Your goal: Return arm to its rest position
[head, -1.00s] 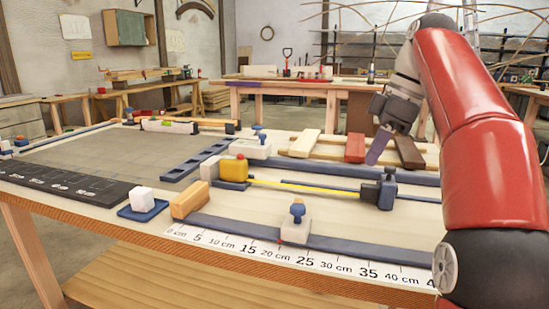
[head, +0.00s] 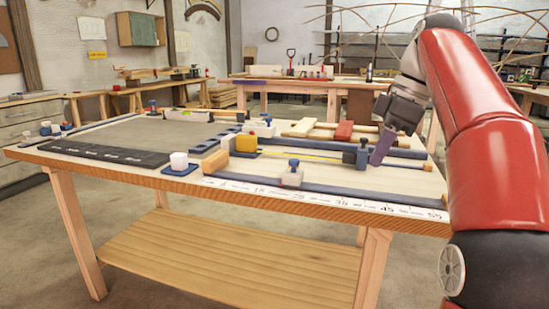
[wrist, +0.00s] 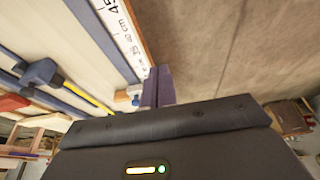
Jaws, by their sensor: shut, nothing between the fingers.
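My gripper (head: 380,150) hangs from my red arm at the right of the head view, fingers pointing down. Its purple fingers are together and hold nothing. In the head view it overlaps the right part of the workbench; its height above the bench is hard to tell. In the wrist view the shut fingers (wrist: 155,87) show near the bench edge, with the printed ruler (wrist: 125,33) beside them and the floor to the right.
The workbench (head: 330,205) carries a ruler strip (head: 310,195) at its front edge, blue rails, a yellow block (head: 246,144), a white cube (head: 179,160) on a blue pad and a black labelled strip (head: 105,152). Another bench (head: 300,84) stands behind.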

